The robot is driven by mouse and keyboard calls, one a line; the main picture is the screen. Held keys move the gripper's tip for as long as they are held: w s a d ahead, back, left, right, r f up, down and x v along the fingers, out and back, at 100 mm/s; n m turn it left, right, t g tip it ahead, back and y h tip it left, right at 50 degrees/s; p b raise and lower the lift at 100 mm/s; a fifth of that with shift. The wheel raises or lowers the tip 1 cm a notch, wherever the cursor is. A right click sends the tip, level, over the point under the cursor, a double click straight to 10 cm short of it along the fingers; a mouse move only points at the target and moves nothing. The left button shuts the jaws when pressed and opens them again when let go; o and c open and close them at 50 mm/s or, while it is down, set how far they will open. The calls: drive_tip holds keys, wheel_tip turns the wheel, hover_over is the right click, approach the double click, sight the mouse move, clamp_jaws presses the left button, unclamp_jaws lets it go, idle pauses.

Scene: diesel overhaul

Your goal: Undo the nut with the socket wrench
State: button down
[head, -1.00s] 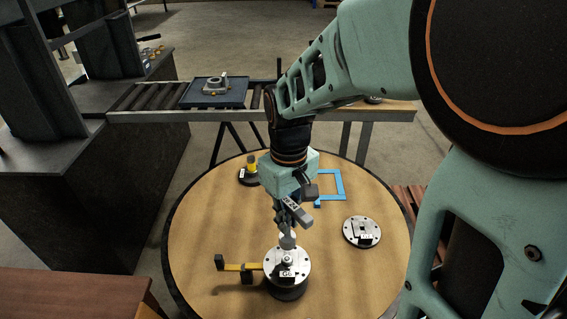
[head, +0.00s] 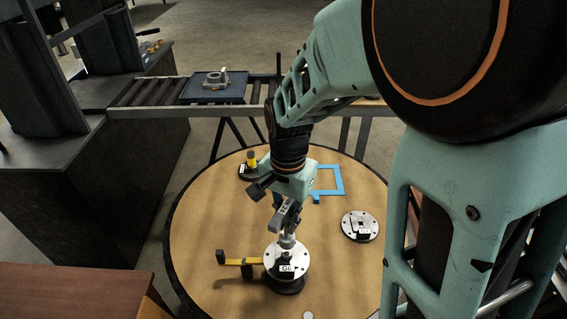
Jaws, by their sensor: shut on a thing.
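My gripper (head: 284,206) is shut on the grey socket wrench (head: 290,212), which has a small label on its side. The wrench's lower end, a silver socket (head: 288,240), stands over the middle of the round metal flange (head: 296,251) tagged G6. The socket looks seated there, but I cannot tell the exact contact. The nut is not visible; the socket covers the flange's middle.
The flange sits on a round wooden table (head: 205,215). A yellow bar with black blocks (head: 233,262) juts out left of it. A second metal disc (head: 360,226) lies right, a blue frame (head: 340,181) behind, a black-based yellow piece (head: 251,160) back left. A small pale round thing (head: 308,315) shows at the bottom.

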sight(287, 236)
drive_tip(key=m, duration=0.2)
drive_tip(key=m+p, duration=0.2)
drive_tip(key=m, duration=0.1)
drive_tip(key=shift+f+m, duration=0.25)
drive_tip(key=shift+m, duration=0.05)
wheel_tip(287, 236, down, 3)
drive_tip(key=shift+r+m+b, duration=0.2)
drive_tip(key=shift+m+b, duration=0.1)
drive_tip(key=shift+b, duration=0.35)
drive_tip(key=shift+f, duration=0.5)
